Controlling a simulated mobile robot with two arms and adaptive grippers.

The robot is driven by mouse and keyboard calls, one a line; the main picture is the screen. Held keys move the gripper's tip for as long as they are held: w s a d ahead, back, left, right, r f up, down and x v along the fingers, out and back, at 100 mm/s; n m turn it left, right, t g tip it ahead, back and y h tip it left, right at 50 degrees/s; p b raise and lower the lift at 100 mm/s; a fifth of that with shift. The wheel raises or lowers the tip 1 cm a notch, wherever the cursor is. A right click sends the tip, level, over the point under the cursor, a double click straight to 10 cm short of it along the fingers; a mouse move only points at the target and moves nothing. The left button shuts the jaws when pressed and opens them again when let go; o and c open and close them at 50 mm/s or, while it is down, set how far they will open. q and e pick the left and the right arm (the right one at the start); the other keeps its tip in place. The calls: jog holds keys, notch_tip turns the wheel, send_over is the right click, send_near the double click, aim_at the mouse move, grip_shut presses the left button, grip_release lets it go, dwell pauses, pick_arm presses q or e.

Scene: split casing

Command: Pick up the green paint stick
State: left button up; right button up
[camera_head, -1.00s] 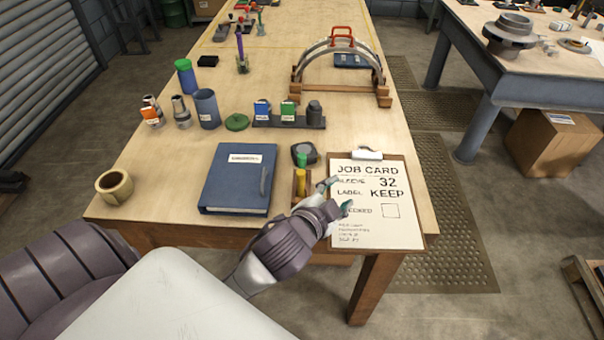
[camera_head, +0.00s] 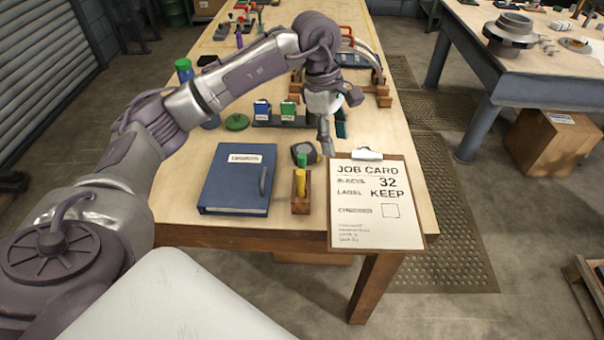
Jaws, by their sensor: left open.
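The green paint stick (camera_head: 302,160) stands upright in a small wooden holder (camera_head: 301,206), behind a yellow stick (camera_head: 300,183). Only its upper part shows. My left gripper (camera_head: 333,142) is open and empty, pointing down above the table, behind and to the right of the green stick. One finger is near the dark tape measure (camera_head: 305,153); I cannot tell its exact height. My right gripper is not in view.
A blue binder (camera_head: 238,180) lies left of the holder and a job card clipboard (camera_head: 376,205) lies right of it. Behind are a rack with blue and green boxes (camera_head: 288,111), a green lid (camera_head: 237,122) and a wooden arch stand (camera_head: 383,98), partly hidden by my arm.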

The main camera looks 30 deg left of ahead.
aim_at(302, 155)
pick_arm(q)
jog(key=a+r+y, duration=0.2)
jog(key=a+y, duration=0.1)
jog(key=a, duration=0.4)
jog(key=shift+n+g, duration=0.3)
jog(key=f, duration=0.2)
jog(key=f+p, duration=0.1)
jog(key=f, duration=0.2)
jog(key=f+p, duration=0.1)
jog(key=f, duration=0.2)
jog(key=shift+s, duration=0.4)
notch_tip(302, 155, down, 5)
jog(key=p, duration=0.3)
jog(key=shift+s+a+r, duration=0.1)
jog(key=shift+a+r, duration=0.05)
jog(key=shift+r, duration=0.05)
jog(key=shift+f, duration=0.4)
grip_shut()
